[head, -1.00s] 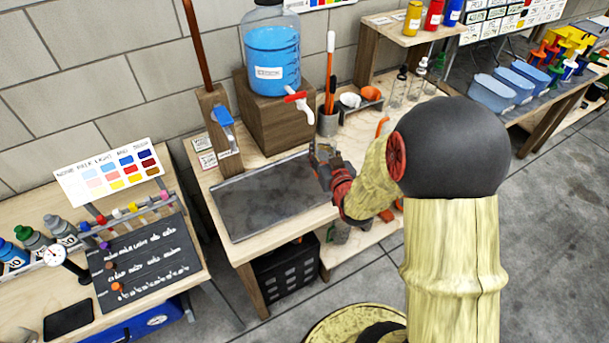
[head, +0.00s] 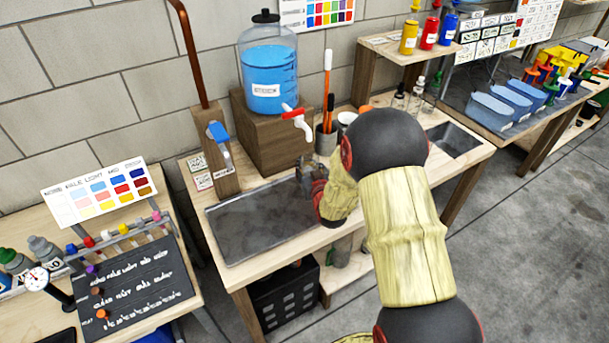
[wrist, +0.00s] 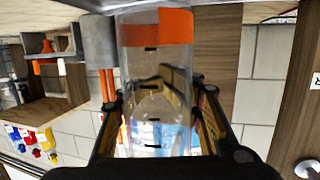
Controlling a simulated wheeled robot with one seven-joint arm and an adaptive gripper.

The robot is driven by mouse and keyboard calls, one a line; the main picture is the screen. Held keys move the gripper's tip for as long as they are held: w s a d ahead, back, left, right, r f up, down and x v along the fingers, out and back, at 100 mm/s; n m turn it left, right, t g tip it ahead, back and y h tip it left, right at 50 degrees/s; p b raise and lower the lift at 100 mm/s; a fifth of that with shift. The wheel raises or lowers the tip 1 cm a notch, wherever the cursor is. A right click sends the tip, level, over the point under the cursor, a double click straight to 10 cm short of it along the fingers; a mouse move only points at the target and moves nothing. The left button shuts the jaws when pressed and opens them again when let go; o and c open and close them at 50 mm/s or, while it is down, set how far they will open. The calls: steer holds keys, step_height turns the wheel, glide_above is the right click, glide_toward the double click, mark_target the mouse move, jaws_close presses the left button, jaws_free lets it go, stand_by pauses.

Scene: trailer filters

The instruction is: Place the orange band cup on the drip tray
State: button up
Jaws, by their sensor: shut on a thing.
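The orange band cup (wrist: 155,60) is a clear cylinder with dark marks and an orange band at one end. My gripper (wrist: 160,108) is shut around its side in the wrist view. In the head view my gripper (head: 308,176) is over the right end of the drip tray, below the red tap; the cup is hard to make out there. The drip tray (head: 250,225) is a dark grey, shallow rectangle set on the wooden bench, and its visible part is empty. I cannot tell whether the cup touches it.
A blue water jug (head: 269,75) stands on a wooden block behind the tray, its red-handled tap (head: 297,122) near my gripper. A post with a blue lever (head: 219,132) stands behind the tray's left part. A grey brush holder (head: 326,140) is behind my gripper.

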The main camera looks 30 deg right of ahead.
steer(key=shift+w+d+f+b, duration=0.1)
steer(key=shift+w+f+b, duration=0.2)
steer(key=shift+f, duration=0.45)
steer(key=shift+w+f+b, duration=0.15)
steer(key=shift+f+b, duration=0.2)
steer(key=shift+f, duration=0.4)
steer(key=shift+w+d+f+b, duration=0.1)
steer(key=shift+w+f+b, duration=0.2)
steer(key=shift+f, duration=0.45)
steer(key=shift+s+f, duration=0.1)
steer(key=shift+f, duration=0.15)
steer(key=o, duration=1.2)
